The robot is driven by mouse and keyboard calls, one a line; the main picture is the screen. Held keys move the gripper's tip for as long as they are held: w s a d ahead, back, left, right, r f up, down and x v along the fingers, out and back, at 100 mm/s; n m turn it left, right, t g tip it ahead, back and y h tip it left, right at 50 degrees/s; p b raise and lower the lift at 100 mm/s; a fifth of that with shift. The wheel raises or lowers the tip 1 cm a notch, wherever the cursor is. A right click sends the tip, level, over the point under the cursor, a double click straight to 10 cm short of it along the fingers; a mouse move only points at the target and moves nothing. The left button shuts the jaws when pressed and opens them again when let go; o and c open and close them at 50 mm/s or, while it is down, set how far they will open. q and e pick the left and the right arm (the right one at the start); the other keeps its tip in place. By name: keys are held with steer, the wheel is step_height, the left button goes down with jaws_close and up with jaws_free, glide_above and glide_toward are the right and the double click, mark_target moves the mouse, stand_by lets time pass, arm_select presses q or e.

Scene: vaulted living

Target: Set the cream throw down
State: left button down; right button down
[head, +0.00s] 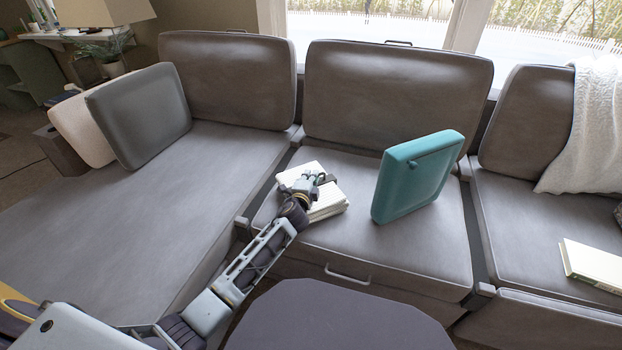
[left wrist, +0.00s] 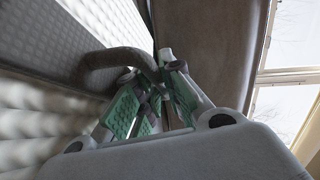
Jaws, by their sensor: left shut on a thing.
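The cream throw (head: 328,205) is a folded, layered bundle over the middle sofa seat, near its left edge. In the left wrist view its pale waffle-textured side (left wrist: 40,125) fills the left. My left gripper (head: 318,178) is at the top of the bundle. In the left wrist view the green-padded fingers (left wrist: 155,105) close on a grey-brown curved strap (left wrist: 112,60) that looks like the bundle's handle. The bundle's underside is hidden, so I cannot tell whether it touches the seat. My right gripper is not in view.
A teal cushion (head: 415,178) stands on the middle seat (head: 400,255), right of the throw. A white blanket (head: 597,130) drapes over the right backrest. A cream book-like block (head: 592,263) lies on the right seat. A dark table (head: 335,320) stands in front.

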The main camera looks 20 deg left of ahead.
arm_select(q)
steer(key=c, duration=2)
jaws_free()
steer(key=shift+f, duration=0.1)
steer(key=o, duration=0.5)
steer(key=shift+c, duration=0.2)
